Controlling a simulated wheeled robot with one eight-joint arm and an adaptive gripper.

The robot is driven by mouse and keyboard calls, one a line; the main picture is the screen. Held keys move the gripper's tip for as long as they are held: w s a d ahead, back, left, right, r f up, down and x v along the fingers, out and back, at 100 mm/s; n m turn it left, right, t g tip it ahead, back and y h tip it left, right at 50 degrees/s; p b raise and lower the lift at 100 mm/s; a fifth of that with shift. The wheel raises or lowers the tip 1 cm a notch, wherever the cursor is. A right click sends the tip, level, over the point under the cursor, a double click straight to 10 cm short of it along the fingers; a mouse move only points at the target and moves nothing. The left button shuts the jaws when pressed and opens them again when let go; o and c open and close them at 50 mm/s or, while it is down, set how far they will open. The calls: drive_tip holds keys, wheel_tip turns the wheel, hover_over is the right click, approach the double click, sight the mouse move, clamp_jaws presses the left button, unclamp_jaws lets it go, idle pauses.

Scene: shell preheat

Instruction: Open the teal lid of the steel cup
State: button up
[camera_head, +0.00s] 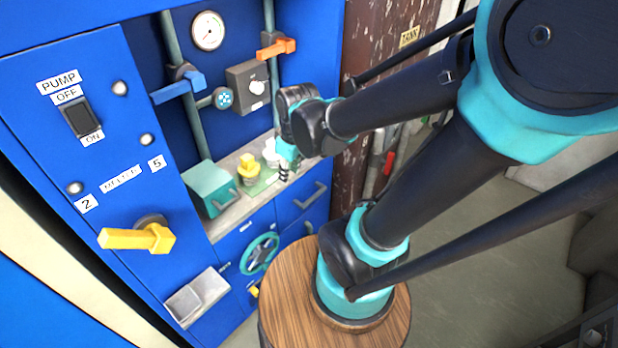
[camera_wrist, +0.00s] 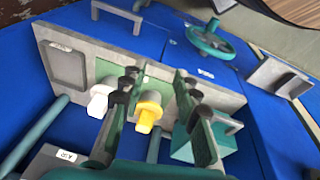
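A teal angular block with a grey handle (camera_head: 209,188) sits at the left end of the grey ledge; this looks like the teal lid. It also shows in the wrist view (camera_wrist: 187,148), right of my fingers and partly hidden by one. I cannot make out a steel cup beneath it. My gripper (camera_head: 286,168) is above the right part of the ledge. In the wrist view my gripper's fingers (camera_wrist: 160,100) are spread apart, with a yellow-topped piece (camera_wrist: 148,112) showing between them. I see nothing held.
A white piece (camera_wrist: 99,100) stands beside the yellow-topped piece on a green pad. Blue (camera_head: 178,88) and orange (camera_head: 277,48) pipe handles project above the ledge. A teal handwheel (camera_head: 259,253), a steel box (camera_head: 197,296) and a round wooden top (camera_head: 280,308) are lower down.

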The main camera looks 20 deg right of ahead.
drive_tip(key=d+m, duration=0.1)
drive_tip(key=s+d+f+m, duration=0.1)
drive_tip(key=d+m, duration=0.1)
drive_tip(key=d+f+m+t, duration=0.1)
drive_tip(key=d+m, duration=0.1)
drive_tip(key=shift+s+f, duration=0.2)
drive_tip(key=shift+s, duration=0.05)
